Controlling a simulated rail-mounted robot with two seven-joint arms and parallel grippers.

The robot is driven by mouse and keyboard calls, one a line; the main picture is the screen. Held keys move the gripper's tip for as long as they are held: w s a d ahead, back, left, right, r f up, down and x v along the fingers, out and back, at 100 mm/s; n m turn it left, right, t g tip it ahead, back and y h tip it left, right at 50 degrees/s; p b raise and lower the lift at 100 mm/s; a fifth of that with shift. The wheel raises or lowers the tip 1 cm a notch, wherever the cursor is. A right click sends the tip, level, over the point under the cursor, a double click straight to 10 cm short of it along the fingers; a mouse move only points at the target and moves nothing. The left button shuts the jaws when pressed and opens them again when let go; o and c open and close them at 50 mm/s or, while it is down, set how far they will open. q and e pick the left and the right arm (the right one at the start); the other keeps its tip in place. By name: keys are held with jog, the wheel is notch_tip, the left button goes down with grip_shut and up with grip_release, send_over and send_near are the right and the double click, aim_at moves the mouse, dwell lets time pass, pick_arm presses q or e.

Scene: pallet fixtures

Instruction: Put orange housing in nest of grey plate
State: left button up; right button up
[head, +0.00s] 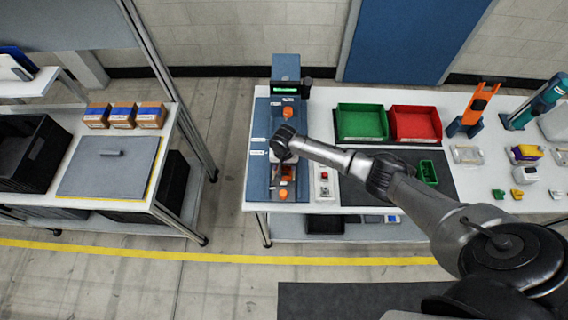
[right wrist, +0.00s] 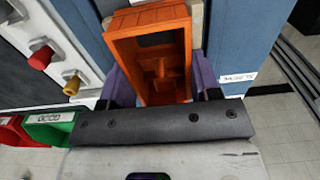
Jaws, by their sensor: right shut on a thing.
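The orange housing (right wrist: 150,55) is an open, box-like part with a post inside. In the right wrist view it lies between the purple finger pads of my right gripper (right wrist: 160,88), which is shut on it. A pale beige edge shows beside its far end. In the head view my right gripper (head: 284,160) is over the near half of a blue-grey station, and orange shows just below it. The wrist and fingers hide what lies beneath, so I cannot tell whether the housing touches a nest. I cannot pick out the grey plate for certain. My left gripper is not in view.
The blue-grey station (head: 262,125) carries other orange parts (head: 288,112). A white button box (head: 324,184) stands close on its right. A green bin (head: 361,123) and a red bin (head: 415,124) stand behind. A grey mat (head: 105,168) lies on the left table.

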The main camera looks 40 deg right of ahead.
jog(key=o, duration=1.1)
jog(key=shift+c, duration=0.2)
notch_tip(320, 180, up, 14)
dwell(0.3)
